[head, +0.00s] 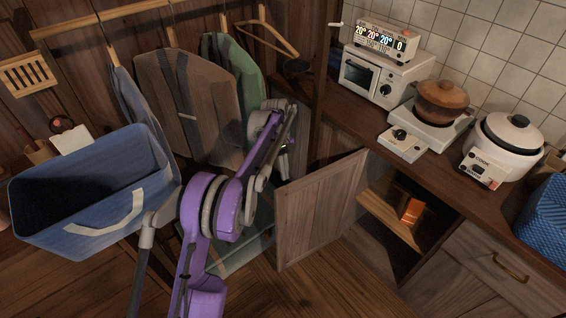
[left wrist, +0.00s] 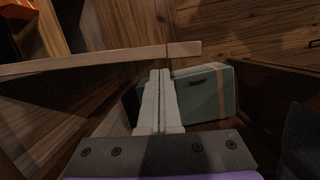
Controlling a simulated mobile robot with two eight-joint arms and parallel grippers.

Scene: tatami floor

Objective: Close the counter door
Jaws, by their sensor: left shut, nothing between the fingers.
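The wooden counter door (head: 318,208) stands swung open from the counter, showing the shelf inside. My left gripper (head: 284,172) is at the door's upper left, beside its free edge, partly hidden by my purple arm. In the left wrist view, the fingers of my left gripper (left wrist: 162,72) are shut together with nothing between them. The door's pale edge (left wrist: 110,60) runs across that view just beyond the fingertips. I cannot tell whether they touch it. My right gripper is not in view.
A green suitcase (left wrist: 215,92) stands on the floor near the door. A blue bin (head: 85,225) and hanging clothes (head: 185,100) are at the left. An orange box (head: 411,210) is on the cabinet shelf. A toaster oven (head: 380,77), pot (head: 441,100) and rice cooker (head: 503,148) stand on the counter.

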